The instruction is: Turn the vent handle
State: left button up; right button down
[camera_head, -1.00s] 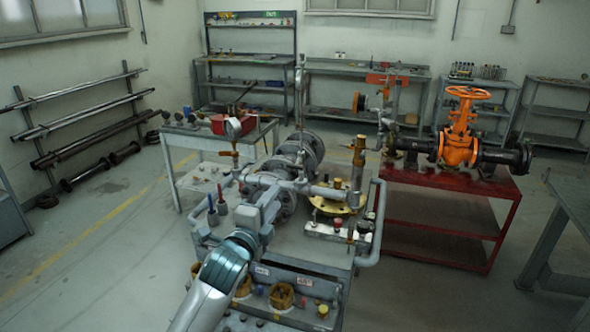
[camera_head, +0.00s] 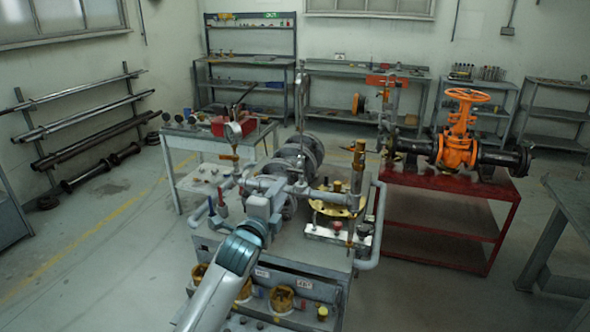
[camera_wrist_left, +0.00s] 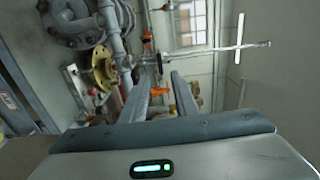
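A grey pipe assembly with flanges (camera_head: 300,153) stands on the cart in the head view. Which part is the vent handle I cannot tell for sure. A small orange fitting (camera_head: 229,157) sits below a round gauge (camera_head: 233,131), and a red handle (camera_head: 221,197) stands at the cart's left. My left gripper (camera_head: 268,196) reaches over the front of the cart beside the pipes; its tips are hard to make out there. In the left wrist view its two fingers (camera_wrist_left: 165,95) are apart, with an orange part (camera_wrist_left: 159,88) seen beyond the gap. No contact shows. My right gripper is out of view.
A gold flange (camera_head: 340,199) and an upright brass-topped pipe (camera_head: 357,165) stand right of my left gripper. The cart has a curved side rail (camera_head: 378,225). A red table (camera_head: 440,222) with an orange gate valve (camera_head: 458,150) stands at right.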

aim_at(294, 172)
pick_arm(q)
jog(key=p+x, duration=0.3)
jog(key=x, duration=0.9)
jog(key=shift+w+d, duration=0.1)
jog(key=shift+w, duration=0.15)
jog(key=shift+c, duration=0.6)
grip_shut()
